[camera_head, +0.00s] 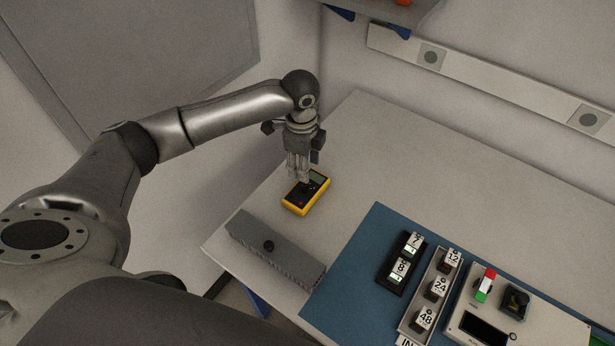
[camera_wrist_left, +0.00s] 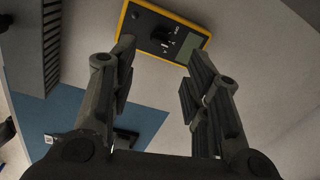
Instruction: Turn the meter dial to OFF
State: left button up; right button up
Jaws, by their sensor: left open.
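The meter (camera_head: 308,193) is yellow with a dark face and a small grey screen. It lies on the light table near its left edge. In the left wrist view the meter (camera_wrist_left: 187,54) is at the top, with its round black dial (camera_wrist_left: 163,33) between the screen and a round jack. My left gripper (camera_head: 302,178) is above the meter and covers part of its face in the head view. In the wrist view my left gripper (camera_wrist_left: 157,75) is open, its fingers spread below the dial with nothing between them. The dial's setting is too small to read. My right gripper is not in view.
A grey ribbed block (camera_head: 275,250) with a black knob lies in front of the meter. A blue mat (camera_head: 345,270) to the right carries black and grey holders with numbered tags and a panel with a red-green switch (camera_head: 486,285). The table behind the meter is clear.

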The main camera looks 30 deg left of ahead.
aim_at(305, 184)
pick_arm(q)
notch_tip(305, 184, down, 5)
jog(key=shift+s+f+p, duration=0.1)
jog(key=shift+p, duration=0.25)
jog(key=shift+w+f, duration=0.25)
jog(key=shift+f, duration=1.5)
jog(key=c, duration=0.4)
grip_shut()
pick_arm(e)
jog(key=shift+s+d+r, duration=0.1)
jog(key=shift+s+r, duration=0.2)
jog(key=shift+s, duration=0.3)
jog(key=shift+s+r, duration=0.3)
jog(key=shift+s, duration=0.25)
pick_arm(q)
jog(key=shift+p, duration=0.3)
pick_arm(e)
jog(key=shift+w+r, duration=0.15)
